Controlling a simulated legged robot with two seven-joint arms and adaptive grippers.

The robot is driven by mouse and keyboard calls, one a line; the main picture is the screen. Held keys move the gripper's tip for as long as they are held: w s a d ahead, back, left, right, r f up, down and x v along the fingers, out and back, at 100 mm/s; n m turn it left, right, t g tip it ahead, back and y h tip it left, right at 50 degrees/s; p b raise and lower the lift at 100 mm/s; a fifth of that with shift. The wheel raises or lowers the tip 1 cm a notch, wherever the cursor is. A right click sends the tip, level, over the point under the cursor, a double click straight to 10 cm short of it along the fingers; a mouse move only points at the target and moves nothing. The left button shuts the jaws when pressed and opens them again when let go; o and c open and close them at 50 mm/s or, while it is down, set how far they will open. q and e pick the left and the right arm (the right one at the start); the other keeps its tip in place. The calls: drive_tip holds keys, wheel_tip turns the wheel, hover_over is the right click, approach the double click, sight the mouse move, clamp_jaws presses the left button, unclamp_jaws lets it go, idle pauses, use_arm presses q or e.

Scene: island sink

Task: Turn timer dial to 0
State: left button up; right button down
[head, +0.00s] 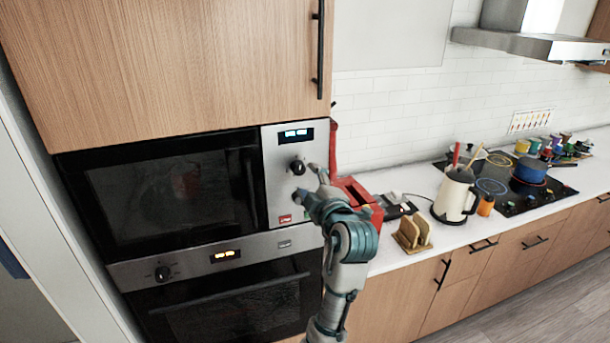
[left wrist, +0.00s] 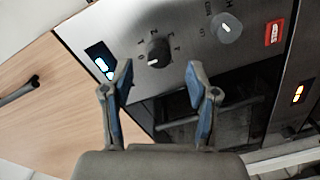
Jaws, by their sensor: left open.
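The timer dial is the black knob (head: 298,165) below the display on the microwave's control panel. The left wrist view shows this dial (left wrist: 158,52) ringed by printed numbers, with a white mark on the side near the 0; its exact setting is hard to tell. My left gripper (head: 312,183) is in front of the panel, just below and to the right of the dial in the head view. In the left wrist view its two fingers (left wrist: 160,82) are spread and empty, with the dial between and just beyond the tips. My right gripper is not in view.
A silver power dial (left wrist: 228,27) sits beside the timer dial in the left wrist view. The oven (head: 235,295) is below the microwave. A red appliance (head: 357,193) stands on the counter close behind my left gripper, near a toast rack (head: 412,234) and kettle (head: 455,196).

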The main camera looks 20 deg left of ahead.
use_arm(q)
drive_tip(key=v, duration=0.6)
drive_tip(key=shift+s+d, duration=0.3)
drive_tip(key=shift+f, duration=0.15)
